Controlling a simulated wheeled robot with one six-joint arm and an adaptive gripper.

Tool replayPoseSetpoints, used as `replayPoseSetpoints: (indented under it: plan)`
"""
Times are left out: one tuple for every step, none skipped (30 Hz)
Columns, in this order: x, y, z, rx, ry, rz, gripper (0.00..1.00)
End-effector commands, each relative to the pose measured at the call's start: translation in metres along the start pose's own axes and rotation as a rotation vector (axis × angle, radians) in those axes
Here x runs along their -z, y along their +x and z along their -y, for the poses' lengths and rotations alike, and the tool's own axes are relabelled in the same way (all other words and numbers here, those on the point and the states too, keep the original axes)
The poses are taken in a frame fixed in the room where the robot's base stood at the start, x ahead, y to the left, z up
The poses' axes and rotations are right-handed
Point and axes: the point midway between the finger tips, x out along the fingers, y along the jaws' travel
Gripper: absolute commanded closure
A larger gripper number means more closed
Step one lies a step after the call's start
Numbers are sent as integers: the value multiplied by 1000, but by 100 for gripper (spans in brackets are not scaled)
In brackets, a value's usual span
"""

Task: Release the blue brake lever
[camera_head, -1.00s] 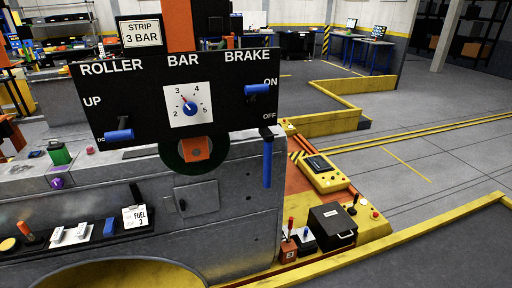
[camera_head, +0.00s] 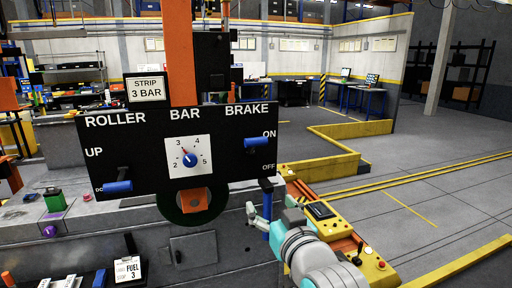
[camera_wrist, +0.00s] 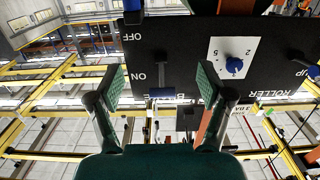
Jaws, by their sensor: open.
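The blue brake lever (camera_head: 257,143) sits in the slot under the BRAKE label on the black control panel (camera_head: 140,150), beside the ON mark and above OFF. In the wrist view, which shows the panel upside down, the blue lever (camera_wrist: 162,93) appears between my open, empty fingers (camera_wrist: 160,82), with no visible contact. My arm partly blocks the view there, and I cannot tell the exact gap.
The panel also has a blue ROLLER lever (camera_head: 117,187) at its lower left and a BAR dial (camera_head: 189,159) set near 3. A yellow control box (camera_head: 324,216) lies to the right of the grey machine. Open floor lies farther right.

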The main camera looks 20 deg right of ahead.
Motion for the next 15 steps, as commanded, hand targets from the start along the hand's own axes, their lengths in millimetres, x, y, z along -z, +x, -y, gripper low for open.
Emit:
replayPoseSetpoints:
  plan:
    - [23, 1, 0, 0, 0, -17, 21]
    - [33, 1, 0, 0, 0, -20, 21]
    - [46, 1, 0, 0, 0, -24, 21]
    - [54, 1, 0, 0, 0, -28, 21]
    - [62, 0, 0, 0, 0, -29, 21]
    - [72, -1, 0, 0, 0, -32, 21]
    - [80, -1, 0, 0, 0, -35, 21]
    - [85, -2, 0, 0, 0, -36, 21]
    - [92, -3, 0, 0, 0, -38, 21]
    - [96, -4, 0, 0, 0, -38, 21]
    - [100, -4, 0, 0, 0, -40, 21]
    - [104, -5, 0, 0, 0, -40, 21]
    - [106, -6, 0, 0, 0, -40, 21]
    - [108, -5, 0, 0, 0, -40, 21]
    - [109, -5, 0, 0, 0, -40, 21]
